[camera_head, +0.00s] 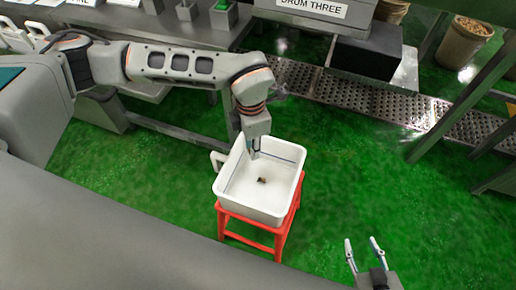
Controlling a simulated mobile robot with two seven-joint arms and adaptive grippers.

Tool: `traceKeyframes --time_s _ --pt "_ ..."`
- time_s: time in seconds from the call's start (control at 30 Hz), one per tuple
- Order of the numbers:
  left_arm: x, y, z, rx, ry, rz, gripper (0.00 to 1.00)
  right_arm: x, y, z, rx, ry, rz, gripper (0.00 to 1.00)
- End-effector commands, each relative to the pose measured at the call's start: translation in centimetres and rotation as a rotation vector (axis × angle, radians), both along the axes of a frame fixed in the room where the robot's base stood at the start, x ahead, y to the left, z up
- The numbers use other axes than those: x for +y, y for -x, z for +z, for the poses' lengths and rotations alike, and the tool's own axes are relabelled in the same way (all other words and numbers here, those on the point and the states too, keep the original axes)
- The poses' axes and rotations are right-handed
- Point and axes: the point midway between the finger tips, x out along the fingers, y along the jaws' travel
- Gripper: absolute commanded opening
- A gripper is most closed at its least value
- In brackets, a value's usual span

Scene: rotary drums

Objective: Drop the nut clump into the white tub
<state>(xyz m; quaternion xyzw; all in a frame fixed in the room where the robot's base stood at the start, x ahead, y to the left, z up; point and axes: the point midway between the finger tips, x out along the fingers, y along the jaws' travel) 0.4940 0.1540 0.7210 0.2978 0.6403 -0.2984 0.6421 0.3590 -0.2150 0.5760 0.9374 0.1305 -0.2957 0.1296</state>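The white tub (228,202) stands upright on a red stool, near the middle of the head view. A small dark brown clump, which looks like the nut clump (261,180), lies on the tub's floor. My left gripper (254,154) points down over the far part of the tub, apart from the clump in the picture. Its fingers show nearly edge-on, so I cannot tell whether they are open or shut. I see nothing held in it. My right gripper (363,246) is open and empty at the lower right, away from the tub.
The red stool (250,222) stands on a wet-looking green floor (400,200). A metal bench (180,30) runs along the back left. A perforated metal walkway (370,97) and a frame stand at the right. A bin of nuts (462,42) is at the far right.

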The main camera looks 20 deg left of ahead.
Motion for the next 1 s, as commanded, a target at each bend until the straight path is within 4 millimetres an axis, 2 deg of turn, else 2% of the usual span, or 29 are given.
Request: traceKeyframes --time_s 0.1,0.3,0.47,0.6,0.8,1.0 --pt "-0.7 -0.1 -1.0 0.004 -0.001 0.158 0.10 -0.1 0.3 -0.6 0.008 0.005 0.001 0.40" --pt "-1.1 -0.2 -1.4 0.003 -0.002 0.303 0.10 -0.1 0.3 -0.7 0.008 0.007 0.001 0.40" --pt "-1.2 -0.1 -2.5 0.007 -0.003 0.322 0.10 -0.1 0.9 -1.8 0.022 0.007 0.003 0.40" --pt "-1.2 0.0 -4.4 0.014 -0.004 0.321 0.10 0.1 1.2 -2.5 0.029 0.004 0.008 0.40" --pt "-1.2 0.0 -6.5 0.013 -0.003 0.320 0.10 0.6 0.1 -1.9 0.001 -0.004 0.022 0.40" --pt "-1.2 -0.1 -7.4 0.009 -0.003 0.320 0.10 1.2 -0.5 -1.2 -0.017 -0.015 0.032 0.40"
